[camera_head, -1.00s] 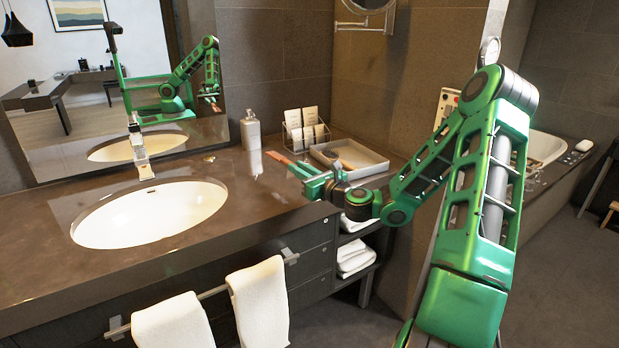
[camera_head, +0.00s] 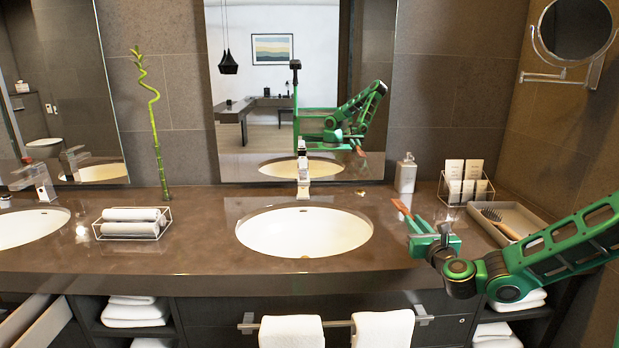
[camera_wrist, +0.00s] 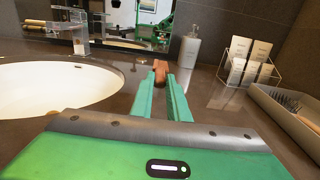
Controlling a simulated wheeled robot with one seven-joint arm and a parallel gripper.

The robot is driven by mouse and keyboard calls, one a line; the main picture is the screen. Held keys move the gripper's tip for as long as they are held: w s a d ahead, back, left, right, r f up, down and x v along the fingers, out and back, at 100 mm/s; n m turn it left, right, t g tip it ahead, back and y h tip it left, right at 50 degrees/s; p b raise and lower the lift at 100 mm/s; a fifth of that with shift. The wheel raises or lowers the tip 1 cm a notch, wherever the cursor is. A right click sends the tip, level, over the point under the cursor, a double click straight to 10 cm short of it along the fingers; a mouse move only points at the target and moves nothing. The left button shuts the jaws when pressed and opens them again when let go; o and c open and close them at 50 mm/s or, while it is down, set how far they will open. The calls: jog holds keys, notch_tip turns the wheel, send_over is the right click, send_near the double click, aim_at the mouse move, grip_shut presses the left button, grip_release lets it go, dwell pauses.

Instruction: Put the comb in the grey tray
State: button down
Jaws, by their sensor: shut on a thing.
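My gripper (camera_head: 432,236) is shut on the comb (camera_head: 401,208), a flat reddish-brown piece that sticks out past the fingertips, above the counter to the right of the middle sink. In the wrist view the comb (camera_wrist: 161,69) shows end-on between the green fingers (camera_wrist: 166,92); much of it is hidden. The grey tray (camera_head: 538,216) lies on the counter to the right of my gripper and apart from it. A brush with dark bristles and a wooden handle (camera_head: 508,231) lies in the tray. The tray's near wall (camera_wrist: 285,121) shows at the right of the wrist view.
A soap bottle (camera_head: 405,174) and a wire rack of cards (camera_head: 466,184) stand behind my gripper. The sink (camera_head: 304,232) is to its left, with a faucet (camera_head: 303,172). A wire basket of rolled towels (camera_head: 131,223) and a bamboo stem (camera_head: 153,120) are farther left.

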jog(key=shift+w+a+f+m+h, duration=0.15)
jog(key=shift+w+a+f+h, duration=0.15)
jog(key=shift+w+a, duration=0.35)
jog(key=shift+w+a+f+m+h, duration=0.2)
jog(key=shift+w+a+f, duration=0.2)
jog(key=shift+a, duration=0.4)
jog(key=shift+s+d+r, duration=0.15)
jog(key=shift+s+d, duration=0.05)
jog(key=shift+d, duration=0.2)
jog(key=s+d+r+n+y, duration=0.1)
jog(key=s+d+r+y, duration=0.1)
jog(key=s+d+r, duration=0.4)
jog(key=shift+s+d+n+y, duration=0.3)
jog(key=shift+s+d+n, duration=0.05)
jog(key=shift+s+d, duration=0.25)
send_over(469, 250)
notch_tip(469, 250, down, 7)
jog(key=shift+a+f, duration=0.1)
jog(key=shift+f, duration=1.75)
jog(key=shift+f, duration=0.2)
jog(key=c, duration=1.7)
grip_release()
